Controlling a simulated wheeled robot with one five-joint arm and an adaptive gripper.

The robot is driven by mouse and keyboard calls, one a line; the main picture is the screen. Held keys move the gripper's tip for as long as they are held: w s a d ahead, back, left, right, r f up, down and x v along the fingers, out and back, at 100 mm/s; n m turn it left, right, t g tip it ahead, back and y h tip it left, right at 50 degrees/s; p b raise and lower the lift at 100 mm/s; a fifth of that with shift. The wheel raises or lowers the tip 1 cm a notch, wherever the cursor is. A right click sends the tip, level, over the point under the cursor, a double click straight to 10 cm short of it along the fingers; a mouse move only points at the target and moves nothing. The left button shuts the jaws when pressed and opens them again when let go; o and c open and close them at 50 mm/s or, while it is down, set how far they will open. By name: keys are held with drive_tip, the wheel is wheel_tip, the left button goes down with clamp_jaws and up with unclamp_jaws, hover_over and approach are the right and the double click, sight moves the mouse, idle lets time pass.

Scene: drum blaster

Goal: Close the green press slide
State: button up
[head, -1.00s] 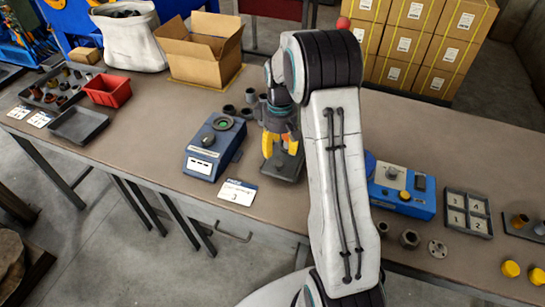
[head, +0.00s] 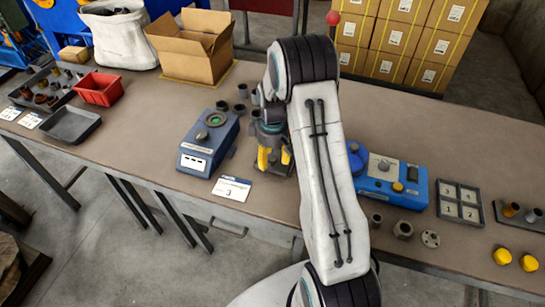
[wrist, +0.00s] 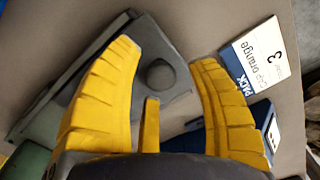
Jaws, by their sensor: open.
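My gripper (head: 274,160) is open, with its yellow fingers pointing down over the bench beside the card. In the wrist view its fingertips (wrist: 165,62) spread either side of a dark grey plate with a round knob (wrist: 161,74). The knob lies between and beyond the fingers, and no grip on it shows. I cannot tell for certain that this plate is the press slide. A green part (wrist: 25,160) shows at the lower left of the wrist view, partly cut off. In the head view my arm and gripper hide most of this spot.
A blue device with a green disc (head: 210,145) stands left of my gripper, with a white card marked 3 (head: 232,189) in front. A blue unit (head: 395,182) and numbered tray (head: 460,203) are on the right. Dark cups (head: 241,108) stand behind. Bench lies clear between red bin (head: 98,88) and blue device.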

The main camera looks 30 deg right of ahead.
drive_tip(key=shift+o, duration=0.3)
drive_tip(key=shift+f, duration=0.1)
clamp_jaws()
drive_tip(key=shift+s, duration=0.1)
